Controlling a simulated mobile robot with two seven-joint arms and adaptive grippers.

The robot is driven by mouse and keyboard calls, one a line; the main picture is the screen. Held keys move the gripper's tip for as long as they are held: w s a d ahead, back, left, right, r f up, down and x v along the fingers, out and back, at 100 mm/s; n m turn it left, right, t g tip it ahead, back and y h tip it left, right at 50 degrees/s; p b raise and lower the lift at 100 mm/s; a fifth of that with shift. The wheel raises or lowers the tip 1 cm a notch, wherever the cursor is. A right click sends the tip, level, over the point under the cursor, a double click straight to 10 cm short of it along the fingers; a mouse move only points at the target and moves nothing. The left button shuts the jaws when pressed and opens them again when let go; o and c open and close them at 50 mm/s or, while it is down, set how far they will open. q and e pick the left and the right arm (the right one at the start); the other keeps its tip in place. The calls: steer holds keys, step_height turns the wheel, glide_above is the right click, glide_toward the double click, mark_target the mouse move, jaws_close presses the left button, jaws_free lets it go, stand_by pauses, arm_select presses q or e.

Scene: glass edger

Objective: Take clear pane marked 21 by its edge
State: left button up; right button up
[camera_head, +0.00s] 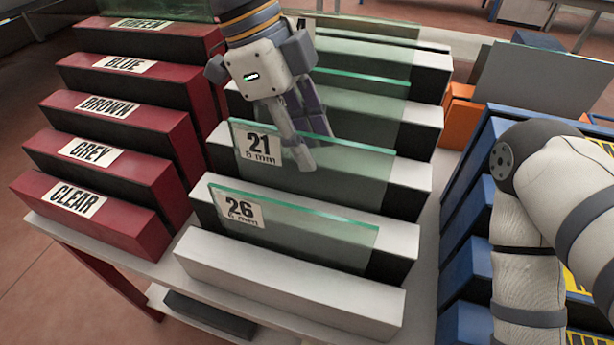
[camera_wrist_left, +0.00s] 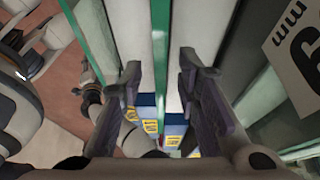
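The clear pane marked 21 (camera_head: 345,165) stands upright in a slot of the white rack, with its label near its left end. My left gripper (camera_head: 308,138) is above its top edge, a little right of the label, with one finger in front of the glass. In the left wrist view the two fingers (camera_wrist_left: 163,110) are apart, and a green glass edge (camera_wrist_left: 160,45) runs between them with a gap on each side. My left gripper is open. My right gripper is out of view; only its arm shows at the right.
The pane marked 26 (camera_head: 300,222) stands in the slot in front; more panes (camera_head: 370,87) stand behind. The white rack (camera_head: 285,283) has red labelled blocks (camera_head: 100,210) on its left. A blue rack (camera_head: 452,268) and orange blocks (camera_head: 457,118) are to the right.

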arm_select(q)
jaws_close()
